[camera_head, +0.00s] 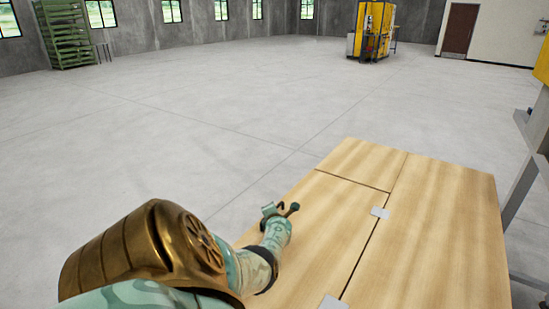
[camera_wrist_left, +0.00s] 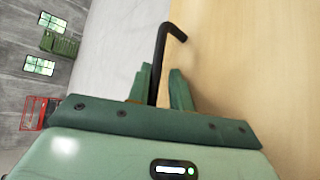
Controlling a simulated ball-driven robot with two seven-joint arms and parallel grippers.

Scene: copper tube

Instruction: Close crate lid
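The wooden crate top (camera_head: 440,220) fills the lower right of the head view, its panels lying flat with dark seams between them. A black bent rod (camera_wrist_left: 159,60) lies between the spread fingers, close to the left one, with a gap to the right one. The wood surface (camera_wrist_left: 250,70) is beside them. What the rod joins is hidden. My right gripper is not visible.
Open grey floor (camera_head: 200,110) lies left of and behind the crate. A grey metal frame (camera_head: 523,185) stands close at the right edge. Green racks (camera_head: 63,32) and a yellow machine (camera_head: 372,30) stand far back.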

